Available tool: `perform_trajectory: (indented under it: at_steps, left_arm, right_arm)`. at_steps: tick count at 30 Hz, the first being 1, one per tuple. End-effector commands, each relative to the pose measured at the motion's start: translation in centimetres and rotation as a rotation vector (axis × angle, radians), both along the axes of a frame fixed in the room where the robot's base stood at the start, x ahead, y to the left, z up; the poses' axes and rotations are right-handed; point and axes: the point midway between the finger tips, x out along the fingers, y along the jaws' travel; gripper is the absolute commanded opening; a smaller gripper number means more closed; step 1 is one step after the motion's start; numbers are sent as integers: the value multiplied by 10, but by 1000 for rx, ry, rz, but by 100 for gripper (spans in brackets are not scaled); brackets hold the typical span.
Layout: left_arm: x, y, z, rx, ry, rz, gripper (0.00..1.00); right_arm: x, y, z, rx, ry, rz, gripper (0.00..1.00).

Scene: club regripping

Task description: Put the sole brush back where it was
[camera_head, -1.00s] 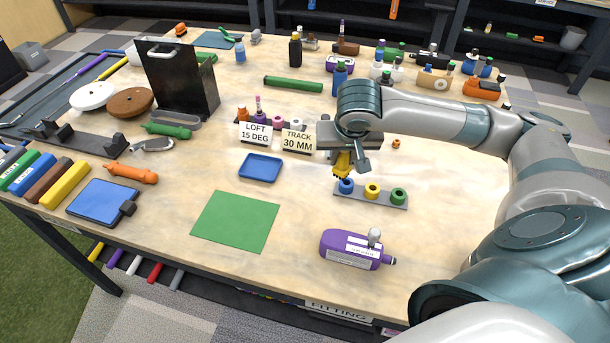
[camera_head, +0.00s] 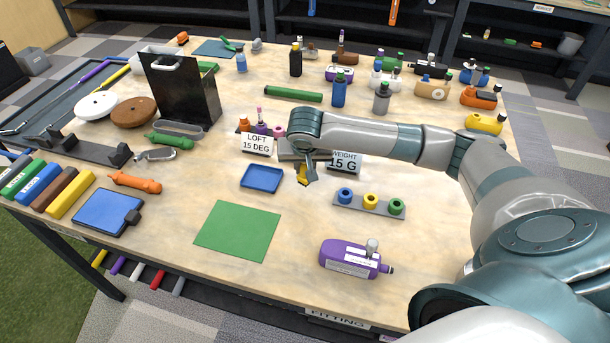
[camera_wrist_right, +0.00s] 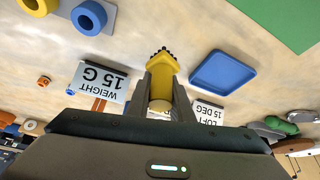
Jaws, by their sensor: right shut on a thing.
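My right gripper (camera_head: 306,168) is shut on a yellow tool with dark bristles at its tip, which looks like the sole brush (camera_head: 302,179). In the right wrist view the brush (camera_wrist_right: 162,75) sits between the two fingers (camera_wrist_right: 160,96), bristle end pointing away from the palm. In the head view the gripper hangs over the table, just right of the small blue tray (camera_head: 261,178) and left of the ring holder. Whether the brush touches the table cannot be told. My left gripper is not in view.
Sign cards reading LOFT 15 DEG (camera_head: 257,144) and WEIGHT 15 G (camera_head: 346,161) stand close to the gripper. A grey holder with blue, yellow and green rings (camera_head: 369,208) is to the right. A green mat (camera_head: 238,230) and purple bottle (camera_head: 350,258) lie in front.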

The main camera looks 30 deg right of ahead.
Motion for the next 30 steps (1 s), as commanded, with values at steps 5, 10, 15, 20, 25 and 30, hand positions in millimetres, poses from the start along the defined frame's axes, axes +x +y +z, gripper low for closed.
perform_trajectory:
  at_steps: [5,10,15,20,25,30]
  left_arm:
    - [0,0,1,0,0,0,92]
    - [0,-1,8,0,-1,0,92]
    - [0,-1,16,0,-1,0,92]
    - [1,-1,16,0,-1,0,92]
    - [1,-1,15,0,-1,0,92]
    - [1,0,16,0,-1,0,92]
  right_arm:
    - [0,0,0,0,0,-1,0]
    - [-1,-1,-13,-1,3,-2,0]
    - [0,0,-33,-1,2,-2,0]
    - [0,0,-40,0,0,-1,0]
    - [0,0,-40,1,-1,-1,0]
    - [0,0,-42,0,0,-1,25]
